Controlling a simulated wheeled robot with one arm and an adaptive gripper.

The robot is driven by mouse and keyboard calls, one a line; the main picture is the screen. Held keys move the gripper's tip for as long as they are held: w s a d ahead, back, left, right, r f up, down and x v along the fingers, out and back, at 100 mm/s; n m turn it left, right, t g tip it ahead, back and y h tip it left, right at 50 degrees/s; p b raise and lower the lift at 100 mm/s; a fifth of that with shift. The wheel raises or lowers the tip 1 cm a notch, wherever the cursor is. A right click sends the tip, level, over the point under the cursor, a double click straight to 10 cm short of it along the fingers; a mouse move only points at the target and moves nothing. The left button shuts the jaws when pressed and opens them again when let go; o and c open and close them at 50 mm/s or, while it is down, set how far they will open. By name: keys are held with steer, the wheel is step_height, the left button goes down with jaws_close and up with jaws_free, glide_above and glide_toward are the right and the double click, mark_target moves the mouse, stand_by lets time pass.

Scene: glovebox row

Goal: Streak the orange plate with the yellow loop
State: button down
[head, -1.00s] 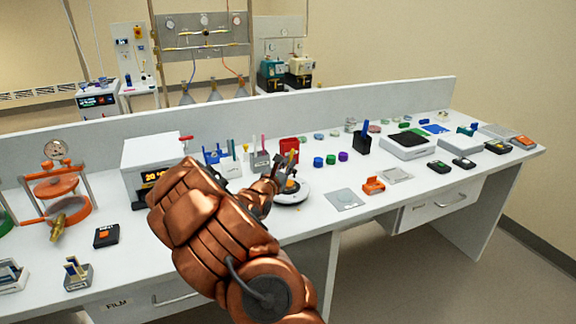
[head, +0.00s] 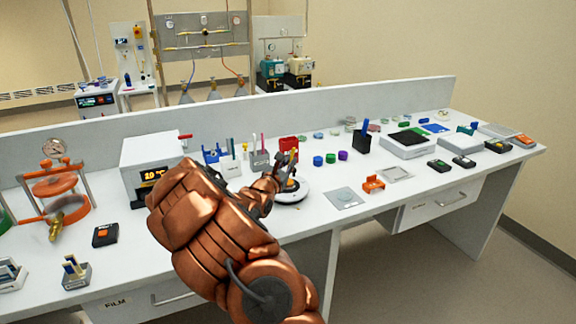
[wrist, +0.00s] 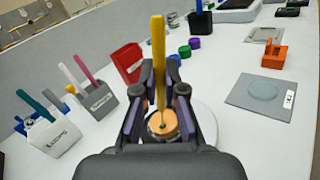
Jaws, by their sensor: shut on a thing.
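My gripper (wrist: 162,95) is shut on the yellow loop (wrist: 158,50), which stands upright between the fingers in the wrist view. The orange plate (wrist: 163,125) is a small round disc on a white round base (head: 292,196), just beyond and below the fingertips. The loop's lower end appears over the orange plate, with a small dark spot there; I cannot tell if it touches. In the head view my arm hides part of the base.
A white holder labelled LOOPS (wrist: 55,140) and a grey holder (wrist: 95,105) with upright sticks stand left. A red box (wrist: 128,60) is behind. Coloured caps (head: 330,158) and a grey square plate (head: 346,198) lie right. Bare bench lies between them.

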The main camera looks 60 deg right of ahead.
steer(key=shift+s+d+b, duration=0.8)
steer(key=shift+d+b, duration=0.25)
steer(key=shift+b, duration=0.05)
stand_by(1.6)
steer(key=shift+w+d, duration=0.3)
stand_by(0.5)
steer(key=shift+w+a, duration=0.5)
steer(key=shift+a, duration=0.15)
steer(key=shift+w+a, duration=0.45)
steer(key=shift+a, duration=0.2)
stand_by(1.9)
steer(key=shift+w+d, duration=0.2)
steer(key=shift+w, duration=0.15)
stand_by(0.4)
steer(key=shift+s+d, duration=0.1)
stand_by(0.4)
